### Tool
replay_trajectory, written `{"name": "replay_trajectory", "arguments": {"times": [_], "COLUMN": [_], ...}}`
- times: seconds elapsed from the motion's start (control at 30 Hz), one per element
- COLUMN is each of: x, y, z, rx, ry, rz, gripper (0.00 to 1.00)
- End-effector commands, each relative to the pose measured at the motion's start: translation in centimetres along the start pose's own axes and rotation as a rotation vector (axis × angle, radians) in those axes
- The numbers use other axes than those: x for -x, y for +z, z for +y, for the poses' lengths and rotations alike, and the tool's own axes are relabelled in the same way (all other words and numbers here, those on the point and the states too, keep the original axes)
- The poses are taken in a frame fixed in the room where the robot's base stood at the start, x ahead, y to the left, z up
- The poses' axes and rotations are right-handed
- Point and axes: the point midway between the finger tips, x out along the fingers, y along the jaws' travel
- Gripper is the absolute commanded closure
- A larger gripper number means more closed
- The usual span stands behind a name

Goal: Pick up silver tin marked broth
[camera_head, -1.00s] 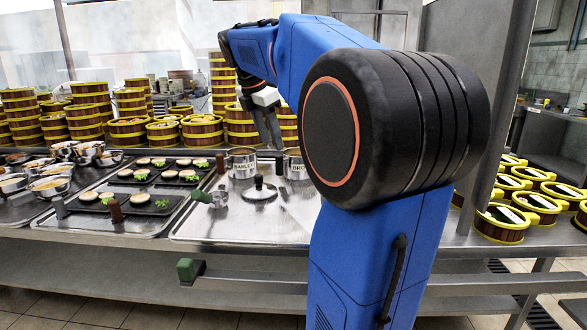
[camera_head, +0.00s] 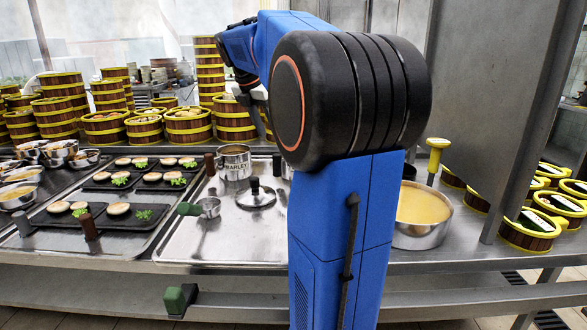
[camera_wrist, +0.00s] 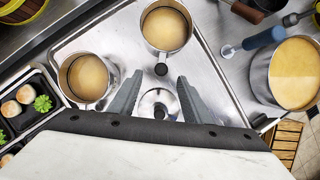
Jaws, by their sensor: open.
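The silver tin marked broth is mostly hidden behind my arm in the head view; only a sliver (camera_head: 288,167) shows. In the wrist view I take it to be the upper tin (camera_wrist: 162,53), with tan contents; no lettering shows there. A similar tin marked BARLEY (camera_head: 234,167) stands to its left, also in the wrist view (camera_wrist: 67,92). My gripper (camera_wrist: 158,84) is open and empty. Its fingers point toward the tray, with the broth tin beyond the tips and the barley tin to the left. In the head view my gripper is largely hidden by my arm.
A round lid with a black knob (camera_head: 255,196) lies on the metal tray (camera_head: 180,243), under the fingers in the wrist view. A small green-handled cup (camera_head: 209,207) is nearby. A large soup pot (camera_head: 422,236) stands right. Bamboo steamer towers (camera_head: 235,118) line the back.

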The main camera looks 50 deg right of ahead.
Motion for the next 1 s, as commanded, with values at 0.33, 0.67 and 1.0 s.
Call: {"name": "replay_trajectory", "arguments": {"times": [0.33, 0.67, 1.0], "x": [-5.9, -8.2, -12.2], "y": [0.0, 0.0, 0.1], "z": [-0.1, -0.1, -0.3], "rx": [-0.001, 0.000, 0.000], "ry": [-0.002, -0.002, -0.001], "rz": [0.001, 0.001, 0.001], "gripper": [0.56, 0.56, 0.56]}}
